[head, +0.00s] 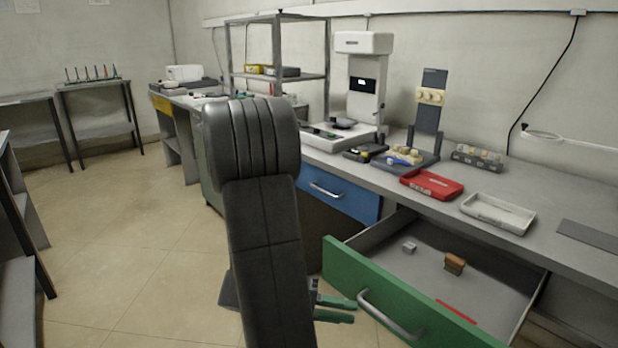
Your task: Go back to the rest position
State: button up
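My arm stands in the middle of the head view and hides part of what is behind it. My gripper (345,309) shows low to the right of the arm, with two green fingers pointing right. A gap shows between the fingers, and nothing is seen in it. The fingertips appear close to the left end of the handle (388,318) of the green drawer (345,262). I cannot tell whether they touch it. The green drawer is pulled out. Inside lie a small grey block (409,247), a brown block (454,263) and a flat red piece (456,311).
A closed blue drawer (340,192) is left of the green one. The counter above carries a red tray (431,185), a white tray (498,213), a white device (364,85) and a dark stand (430,115). A metal shelf (282,76) stands behind. Open floor (130,235) lies left.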

aim_at(379, 316)
jog(key=d, duration=0.2)
jog(key=d+b, duration=0.1)
jog(key=d, duration=0.2)
jog(key=d+f, duration=0.1)
jog(key=d, duration=0.2)
jog(key=shift+s+d+f, duration=0.1)
jog(key=shift+s+d, duration=0.15)
jog(key=shift+s, duration=0.1)
